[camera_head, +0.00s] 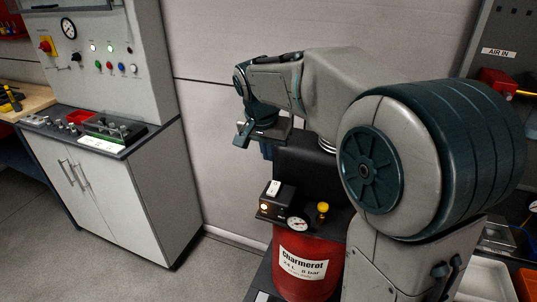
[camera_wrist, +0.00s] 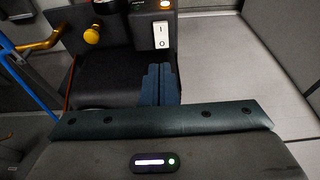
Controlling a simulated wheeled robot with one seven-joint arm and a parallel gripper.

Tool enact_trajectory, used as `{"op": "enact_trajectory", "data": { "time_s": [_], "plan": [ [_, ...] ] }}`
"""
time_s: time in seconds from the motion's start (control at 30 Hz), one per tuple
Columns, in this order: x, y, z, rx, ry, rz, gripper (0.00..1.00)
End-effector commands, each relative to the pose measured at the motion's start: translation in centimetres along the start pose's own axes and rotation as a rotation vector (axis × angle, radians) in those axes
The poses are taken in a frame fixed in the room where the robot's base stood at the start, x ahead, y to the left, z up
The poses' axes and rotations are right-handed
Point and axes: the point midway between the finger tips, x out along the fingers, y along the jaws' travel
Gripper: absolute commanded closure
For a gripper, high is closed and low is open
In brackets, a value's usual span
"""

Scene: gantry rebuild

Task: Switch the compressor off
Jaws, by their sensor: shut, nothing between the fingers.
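The compressor has a red tank (camera_head: 302,268) with a "Charmerot" label and a black top with a control box. A white rocker switch (camera_head: 274,188) sits on the box; in the wrist view the switch (camera_wrist: 160,35) shows the marks I and 0. I cannot tell which side is pressed. An orange lamp (camera_head: 264,206) beside it is lit; the lamp also shows in the wrist view (camera_wrist: 165,4). My gripper (camera_head: 266,150) is above the compressor, apart from the switch. In the wrist view its blue fingers (camera_wrist: 160,70) are together and empty, just below the switch in the picture.
A pressure gauge (camera_head: 297,224) and a yellow knob (camera_head: 322,209) stand beside the switch box. A grey cabinet (camera_head: 110,195) with a control panel (camera_head: 100,60) is at the left, with free floor before it. A wall (camera_head: 220,110) is behind the compressor.

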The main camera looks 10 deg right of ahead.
Motion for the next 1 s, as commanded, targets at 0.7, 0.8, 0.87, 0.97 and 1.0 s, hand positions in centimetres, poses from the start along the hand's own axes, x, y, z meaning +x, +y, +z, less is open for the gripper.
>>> {"op": "enact_trajectory", "data": {
  "time_s": [0.7,0.8,0.87,0.97,1.0],
  "plan": [
    [-0.1,-0.5,-1.6,0.001,0.069,0.000,1.00],
    [0.0,-0.5,-1.6,0.002,0.070,0.000,1.00],
    [0.0,-0.5,-1.6,0.002,0.070,0.000,1.00],
    [0.0,-0.5,-1.6,0.002,0.070,0.000,1.00],
    [0.1,-0.5,-1.6,0.002,0.069,0.000,1.00]
  ]
}}
